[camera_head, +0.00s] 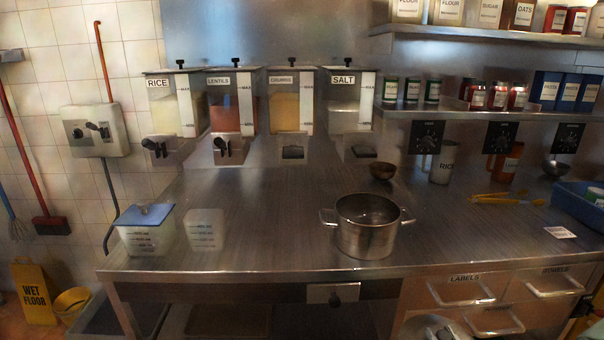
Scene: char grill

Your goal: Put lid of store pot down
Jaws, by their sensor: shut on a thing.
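The metal store pot (365,239) stands upright on the steel counter, right of centre near its front edge. It is open at the top, with a handle on each side. A round metal lid (416,327) shows at the bottom edge of the view, in front of the drawers and below the countertop edge. The frame cuts off its lower part. My gripper (439,334) shows only as small dark parts at the lid's middle, shut on it. The rest of my gripper is out of the frame.
A blue-lidded container (145,238) and a clear measuring tub (205,230) stand at the counter's left. A small brown bowl (381,171) sits behind the pot. Yellow tongs (507,199) and a blue bin (578,203) lie right. The counter (275,225) is clear between tub and pot.

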